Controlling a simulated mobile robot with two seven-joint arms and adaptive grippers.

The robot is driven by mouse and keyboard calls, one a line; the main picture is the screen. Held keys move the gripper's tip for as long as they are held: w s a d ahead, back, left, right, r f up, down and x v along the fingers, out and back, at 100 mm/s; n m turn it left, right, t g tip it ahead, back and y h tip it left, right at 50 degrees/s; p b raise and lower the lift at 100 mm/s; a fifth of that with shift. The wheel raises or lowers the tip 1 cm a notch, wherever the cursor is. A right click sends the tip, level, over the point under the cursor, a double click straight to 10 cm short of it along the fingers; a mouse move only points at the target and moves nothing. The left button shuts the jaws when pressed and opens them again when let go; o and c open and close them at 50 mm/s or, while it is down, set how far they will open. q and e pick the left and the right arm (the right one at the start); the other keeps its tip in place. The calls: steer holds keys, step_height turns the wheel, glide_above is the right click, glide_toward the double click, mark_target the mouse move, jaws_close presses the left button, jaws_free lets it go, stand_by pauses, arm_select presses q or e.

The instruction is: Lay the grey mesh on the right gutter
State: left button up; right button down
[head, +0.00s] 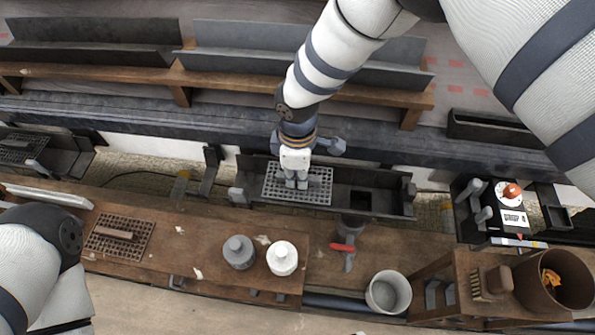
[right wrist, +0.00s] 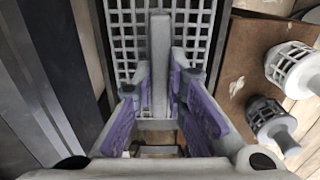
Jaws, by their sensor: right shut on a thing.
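The grey mesh (head: 322,187) is a rectangular grid with a raised bar as its handle. My right gripper (head: 296,183) is shut on that bar, pointing down at the mesh. In the right wrist view the mesh (right wrist: 200,42) shows behind the bar, with the purple finger pads (right wrist: 160,88) on either side of it. The mesh lies level over the left part of the right gutter (head: 390,203), a dark trough whose square outlet shows to the right. I cannot tell whether the mesh touches the gutter. My left gripper is out of view.
A brown mesh (head: 140,229) lies on the wooden bench (head: 200,250). Two capped pots, grey (head: 239,250) and white (head: 282,257), stand near the bench's right end. A red-handled tool (head: 349,252) and a pale bucket (head: 389,292) are further right.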

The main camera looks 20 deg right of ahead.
steer(key=c, duration=1.1)
jaws_free()
arm_select(q)
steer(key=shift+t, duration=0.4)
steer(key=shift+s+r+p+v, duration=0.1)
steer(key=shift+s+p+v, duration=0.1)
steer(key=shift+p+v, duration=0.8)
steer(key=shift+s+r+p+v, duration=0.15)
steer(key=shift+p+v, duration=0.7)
steer(key=shift+p, duration=0.3)
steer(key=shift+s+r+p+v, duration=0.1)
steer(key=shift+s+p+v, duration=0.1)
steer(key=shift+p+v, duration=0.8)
arm_select(e)
steer(key=shift+r, duration=4.5)
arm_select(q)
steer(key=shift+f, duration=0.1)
